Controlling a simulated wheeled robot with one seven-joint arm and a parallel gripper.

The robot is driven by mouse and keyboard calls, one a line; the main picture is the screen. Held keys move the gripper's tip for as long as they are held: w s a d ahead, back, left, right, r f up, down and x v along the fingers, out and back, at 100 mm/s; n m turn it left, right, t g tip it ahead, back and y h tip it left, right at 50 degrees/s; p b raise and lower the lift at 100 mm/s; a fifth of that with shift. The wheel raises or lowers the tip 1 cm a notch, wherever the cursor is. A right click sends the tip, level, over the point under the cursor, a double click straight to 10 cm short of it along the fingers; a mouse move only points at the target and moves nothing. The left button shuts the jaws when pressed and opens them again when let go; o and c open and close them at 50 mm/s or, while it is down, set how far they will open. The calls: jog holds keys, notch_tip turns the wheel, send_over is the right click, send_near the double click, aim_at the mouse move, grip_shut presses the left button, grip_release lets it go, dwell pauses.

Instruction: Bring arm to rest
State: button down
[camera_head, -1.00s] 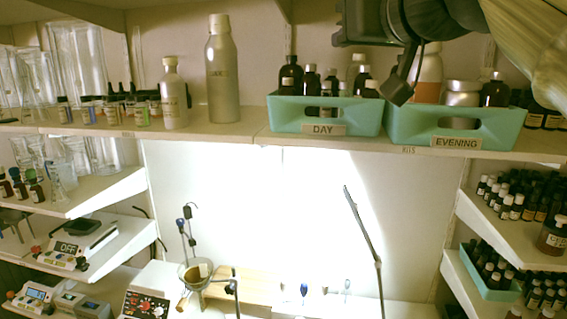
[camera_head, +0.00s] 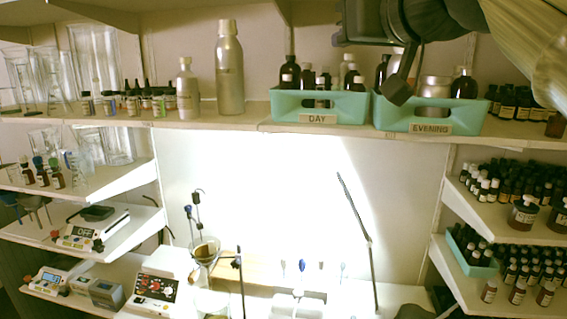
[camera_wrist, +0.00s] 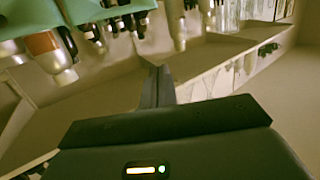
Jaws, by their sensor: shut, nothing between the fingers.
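My gripper (camera_wrist: 157,88) shows in the wrist view with its two dark fingers together and nothing between them. It points toward the shelves and touches nothing that I can see. The arm hides part of the bottles in that tray. The day tray (camera_head: 318,118) stands to its left on the same shelf, with dark bottles in it.
The upper shelf (camera_head: 215,122) also bears a tall metal bottle (camera_head: 230,68), a smaller bottle (camera_head: 187,88) and glass cylinders. Side shelves hold devices at left and many small bottles at right. A thin lamp arm (camera_head: 358,215) rises from the lit worktop below.

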jog(key=w+d+f+m+g+h, duration=0.1)
jog(key=w+f+m+g+h, duration=0.15)
jog(key=f, duration=1.35)
jog(key=w+d+f+m+g+h, duration=0.1)
jog(key=w+d+f+g+h, duration=0.2)
jog(key=f, duration=1.4)
jog(key=s+f+g, duration=0.2)
jog(key=s+f, duration=0.3)
jog(key=f, duration=0.3)
jog(key=s+d+f+g, duration=0.1)
jog(key=s+f+g, duration=0.1)
jog(key=s+f, duration=0.4)
jog(key=s+d+f+g, duration=0.1)
jog(key=s+f+g, duration=0.2)
jog(key=f, duration=0.9)
jog(key=shift+s+f+m, duration=0.2)
jog(key=shift+s+m, duration=0.25)
jog(key=shift+s, duration=0.75)
jog(key=shift+h, duration=0.25)
jog(key=shift+s, duration=0.1)
